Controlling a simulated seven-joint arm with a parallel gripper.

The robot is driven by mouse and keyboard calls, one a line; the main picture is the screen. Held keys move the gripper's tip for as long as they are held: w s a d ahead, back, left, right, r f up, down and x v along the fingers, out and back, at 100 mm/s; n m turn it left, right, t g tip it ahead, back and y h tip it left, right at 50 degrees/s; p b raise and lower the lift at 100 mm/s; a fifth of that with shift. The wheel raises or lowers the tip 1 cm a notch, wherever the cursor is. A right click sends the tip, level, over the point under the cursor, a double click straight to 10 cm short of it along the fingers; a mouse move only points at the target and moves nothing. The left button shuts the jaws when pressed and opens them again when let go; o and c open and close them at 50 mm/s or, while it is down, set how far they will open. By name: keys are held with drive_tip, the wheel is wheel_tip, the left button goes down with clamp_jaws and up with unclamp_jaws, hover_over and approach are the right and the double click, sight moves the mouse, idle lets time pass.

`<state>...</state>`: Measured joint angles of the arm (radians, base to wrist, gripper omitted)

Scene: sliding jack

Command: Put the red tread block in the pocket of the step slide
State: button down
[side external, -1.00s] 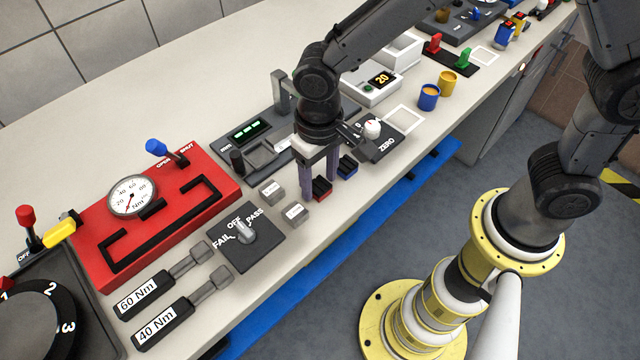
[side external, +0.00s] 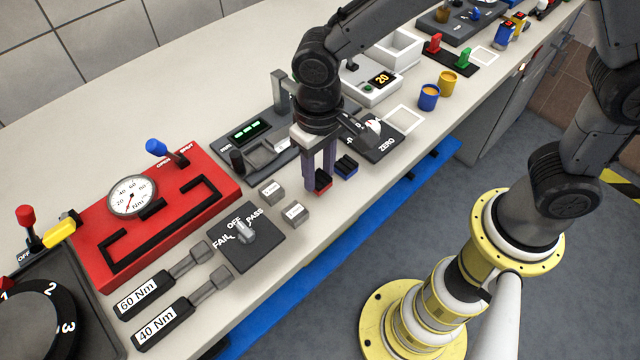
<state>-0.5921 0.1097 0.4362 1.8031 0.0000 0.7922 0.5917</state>
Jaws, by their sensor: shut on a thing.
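The red tread block (side external: 324,181) is small, with a dark ribbed top. It is between the fingertips of my gripper (side external: 318,183), which points down and is shut on it. The fingers hide part of the block. It is at or just above the bench; I cannot tell the gap. A grey slide with a square recess (side external: 262,156) sits in the dark fixture (side external: 226,147) with a green display, left of and behind my gripper. This looks like the step slide and its pocket; my gripper hides the fixture's right part.
A ZERO panel (side external: 386,146) is to the right. The bench's front edge is close.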

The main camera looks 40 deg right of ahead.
drive_tip(key=shift+r, duration=1.55)
drive_tip(key=w+d+r, duration=0.1)
drive_tip(key=d+r, duration=0.2)
drive_tip(key=r, duration=0.7)
approach(260, 156)
drive_tip(key=shift+s+d+f, duration=0.3)
drive_tip(key=shift+s+f, duration=0.2)
drive_tip(key=shift+w+a+f, duration=0.25)
drive_tip(key=shift+w+f, duration=0.2)
drive_tip(key=shift+f, duration=0.15)
drive_tip(key=shift+w+f, duration=0.1)
drive_tip(key=shift+f, duration=1.55)
drive_tip(key=shift+f, duration=0.1)
